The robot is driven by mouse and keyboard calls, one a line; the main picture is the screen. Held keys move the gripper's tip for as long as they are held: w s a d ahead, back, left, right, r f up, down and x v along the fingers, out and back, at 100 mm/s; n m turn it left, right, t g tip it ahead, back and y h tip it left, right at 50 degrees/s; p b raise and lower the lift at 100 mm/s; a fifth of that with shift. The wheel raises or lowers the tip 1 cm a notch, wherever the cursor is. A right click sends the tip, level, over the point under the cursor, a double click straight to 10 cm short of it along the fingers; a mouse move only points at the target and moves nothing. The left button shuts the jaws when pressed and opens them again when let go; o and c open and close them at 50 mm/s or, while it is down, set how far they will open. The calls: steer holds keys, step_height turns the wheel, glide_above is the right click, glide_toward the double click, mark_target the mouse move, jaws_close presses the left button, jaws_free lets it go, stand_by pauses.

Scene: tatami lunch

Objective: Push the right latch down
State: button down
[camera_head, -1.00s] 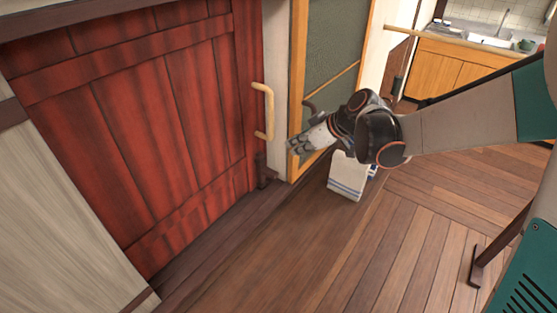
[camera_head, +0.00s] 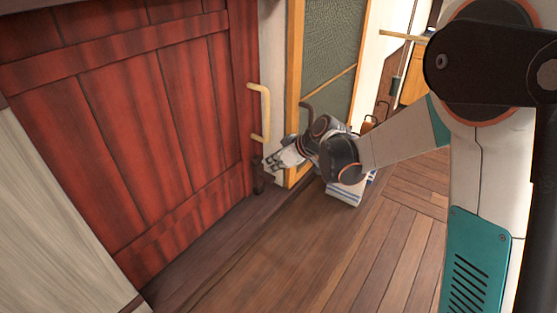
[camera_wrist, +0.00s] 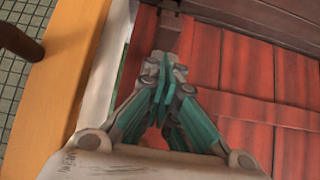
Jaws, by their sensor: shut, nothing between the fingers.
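A red plank door (camera_head: 120,110) stands at the left, with a pale curved handle (camera_head: 266,112) on its right edge. A small dark fitting (camera_head: 257,180), which may be the right latch, sits low at the door's right edge, near the floor. My gripper (camera_head: 271,163) is shut and empty, just right of this fitting and below the handle. I cannot tell whether it touches the fitting. In the wrist view my closed fingertips (camera_wrist: 164,72) point toward the door's edge, and the red door (camera_wrist: 240,90) fills the right side. The fingers hide part of the edge there.
A wood-framed glass panel (camera_head: 328,70) stands right of the pale post (camera_head: 273,50). A white box with blue stripes (camera_head: 345,192) is on the floor beneath my arm. The wooden floor (camera_head: 320,250) in front is clear.

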mark_target(273, 178)
steer(key=shift+f, duration=1)
step_height(273, 178, down, 4)
steer(key=b, duration=0.3)
steer(key=shift+s+r, duration=0.1)
